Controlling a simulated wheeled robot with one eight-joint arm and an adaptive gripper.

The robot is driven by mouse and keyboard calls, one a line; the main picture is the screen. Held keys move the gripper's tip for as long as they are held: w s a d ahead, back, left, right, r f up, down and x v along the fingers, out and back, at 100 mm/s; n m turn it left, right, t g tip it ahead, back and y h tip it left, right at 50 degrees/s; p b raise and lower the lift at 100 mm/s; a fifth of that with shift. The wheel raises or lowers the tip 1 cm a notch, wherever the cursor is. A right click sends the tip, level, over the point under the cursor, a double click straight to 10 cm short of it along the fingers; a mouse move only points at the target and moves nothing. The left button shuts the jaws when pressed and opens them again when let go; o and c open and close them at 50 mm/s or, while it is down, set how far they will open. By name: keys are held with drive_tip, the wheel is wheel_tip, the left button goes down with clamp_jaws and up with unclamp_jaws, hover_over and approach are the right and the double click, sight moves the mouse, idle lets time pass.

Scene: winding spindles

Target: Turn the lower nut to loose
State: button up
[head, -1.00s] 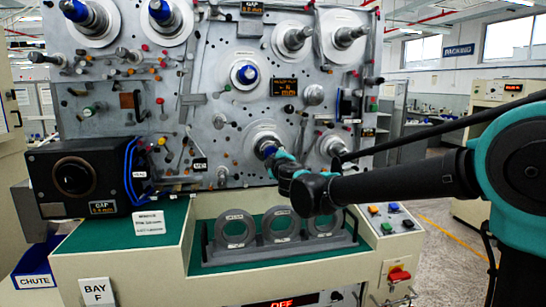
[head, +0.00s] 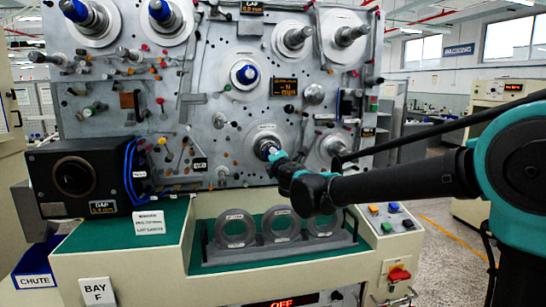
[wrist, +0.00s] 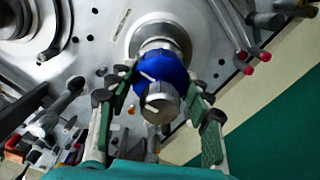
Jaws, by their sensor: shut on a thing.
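The lower nut (wrist: 160,73) is a blue ring with a white mark, on a metal spindle (wrist: 161,102) that sticks out toward the wrist camera. In the head view the lower nut (head: 268,149) is at the lower middle of the panel, partly hidden by my gripper. My gripper (wrist: 158,72) has a finger on each side of the nut, and its pads press on the blue rim. In the head view my gripper (head: 275,155) reaches the spindle from the lower right. The nut sits in front of a round metal collar.
Another blue nut (head: 246,75) sits on a spindle above. The grey panel (head: 225,110) carries many pegs and knobs. A rack of grey rings (head: 281,226) stands on the green shelf below. A black gauge box (head: 75,178) is at left.

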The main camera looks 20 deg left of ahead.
drive_tip(key=shift+n, duration=0.4)
drive_tip(key=o, duration=1.2)
drive_tip(key=shift+c, duration=0.2)
drive_tip(key=shift+s, duration=0.15)
drive_tip(key=v, duration=1.1)
drive_tip(key=shift+s+d, duration=0.2)
drive_tip(key=shift+s, duration=0.15)
